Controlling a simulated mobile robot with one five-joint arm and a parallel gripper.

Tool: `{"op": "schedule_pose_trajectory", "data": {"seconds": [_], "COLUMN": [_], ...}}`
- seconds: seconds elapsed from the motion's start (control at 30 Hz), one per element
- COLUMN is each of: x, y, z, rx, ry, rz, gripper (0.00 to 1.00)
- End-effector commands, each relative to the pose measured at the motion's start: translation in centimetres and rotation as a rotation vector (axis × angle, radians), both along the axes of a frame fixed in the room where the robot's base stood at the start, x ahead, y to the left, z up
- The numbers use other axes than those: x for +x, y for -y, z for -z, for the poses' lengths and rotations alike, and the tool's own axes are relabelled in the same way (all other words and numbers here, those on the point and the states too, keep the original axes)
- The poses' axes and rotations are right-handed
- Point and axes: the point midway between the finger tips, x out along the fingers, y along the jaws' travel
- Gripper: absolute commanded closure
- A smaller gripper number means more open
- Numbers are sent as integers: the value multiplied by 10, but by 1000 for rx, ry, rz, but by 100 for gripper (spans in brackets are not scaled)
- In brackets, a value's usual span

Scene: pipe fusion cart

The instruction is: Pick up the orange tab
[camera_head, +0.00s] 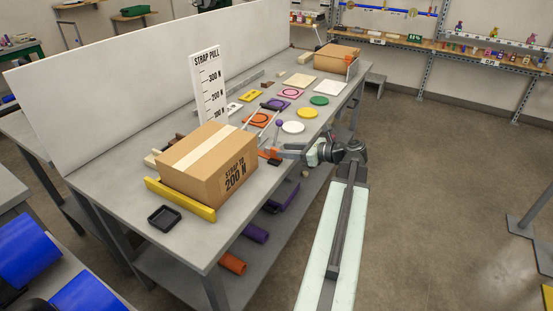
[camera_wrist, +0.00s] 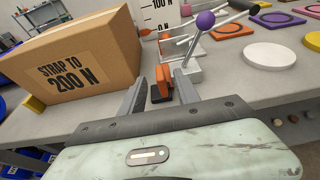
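In the head view the gripper (camera_head: 283,152) reaches left over the table's front edge, close to the orange tab (camera_head: 273,156). The tab's lower end and what it is fixed to are partly hidden.
A cardboard box (camera_head: 210,165) marked "strap to 200 N" stands left of the gripper, with a yellow bar (camera_head: 180,198). A metal lever with a purple knob (camera_wrist: 205,20) rises just behind and right of the tab. Coloured discs, including a white one (camera_head: 293,127), lie further right.

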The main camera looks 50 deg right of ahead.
Motion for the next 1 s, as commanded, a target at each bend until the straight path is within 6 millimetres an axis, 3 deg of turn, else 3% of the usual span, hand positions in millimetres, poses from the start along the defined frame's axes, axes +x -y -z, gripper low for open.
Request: {"op": "schedule_pose_trajectory", "data": {"seconds": [0.3, 0.5, 0.67, 1.0], "x": [44, 45, 45, 44], "y": [-11, -11, -11, -10], "z": [14, 13, 12, 12], "rx": [-1, 0, 0, 0], "ry": [0, 1, 1, 1], "rz": [-1, 1, 2, 2], "gripper": [62, 62, 100, 100]}}
